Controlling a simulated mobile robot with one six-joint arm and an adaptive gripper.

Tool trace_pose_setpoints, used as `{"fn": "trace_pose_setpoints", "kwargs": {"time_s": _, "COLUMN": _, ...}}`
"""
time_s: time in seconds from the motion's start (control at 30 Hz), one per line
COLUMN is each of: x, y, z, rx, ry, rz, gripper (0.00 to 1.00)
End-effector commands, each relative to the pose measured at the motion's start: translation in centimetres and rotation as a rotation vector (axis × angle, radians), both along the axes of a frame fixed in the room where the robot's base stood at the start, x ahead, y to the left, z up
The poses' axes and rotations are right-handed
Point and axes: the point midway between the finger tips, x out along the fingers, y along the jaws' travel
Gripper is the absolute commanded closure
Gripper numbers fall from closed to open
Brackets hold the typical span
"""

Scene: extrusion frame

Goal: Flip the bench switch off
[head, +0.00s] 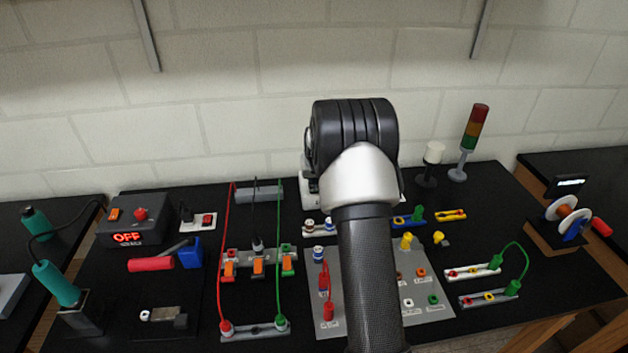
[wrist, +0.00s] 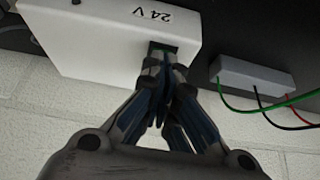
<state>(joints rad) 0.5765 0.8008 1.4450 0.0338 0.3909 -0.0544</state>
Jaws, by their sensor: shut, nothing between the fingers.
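A white box marked 24 V (wrist: 110,35) fills the upper left of the wrist view. A small dark opening with a green part (wrist: 159,46) shows on its near face, partly hidden by my fingers. My gripper (wrist: 164,62) is shut and empty, with its fingertips right at this part; I cannot tell whether they touch. In the head view my arm hides the gripper and most of the white box (head: 307,193). A red rocker switch (head: 208,219) on a white plate stands at the left of the bench; I cannot read its position.
A grey block (wrist: 255,77) with green, black and red wires lies beside the white box. Connector rails (head: 255,332) and a grey panel (head: 435,305) crowd the front. A signal tower (head: 473,140) stands at the back right.

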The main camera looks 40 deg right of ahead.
Motion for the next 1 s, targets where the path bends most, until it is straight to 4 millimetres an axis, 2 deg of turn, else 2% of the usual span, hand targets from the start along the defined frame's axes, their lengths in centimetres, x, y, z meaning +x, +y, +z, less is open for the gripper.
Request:
{"fn": "trace_pose_setpoints", "kwargs": {"time_s": 0.5, "x": 1.3, "y": -0.8, "z": 0.3, "rx": 0.000, "ry": 0.000, "rz": 0.000, "gripper": 1.00}}
{"fn": "trace_pose_setpoints", "kwargs": {"time_s": 0.8, "x": 1.4, "y": -0.8, "z": 0.3, "rx": -0.001, "ry": -0.001, "rz": 0.000, "gripper": 1.00}}
{"fn": "trace_pose_setpoints", "kwargs": {"time_s": 0.87, "x": 1.4, "y": -0.8, "z": 0.6, "rx": -0.001, "ry": -0.001, "rz": 0.001, "gripper": 1.00}}
{"fn": "trace_pose_setpoints", "kwargs": {"time_s": 1.0, "x": 1.4, "y": -0.5, "z": 2.6, "rx": -0.002, "ry": -0.003, "rz": 0.002, "gripper": 1.00}}
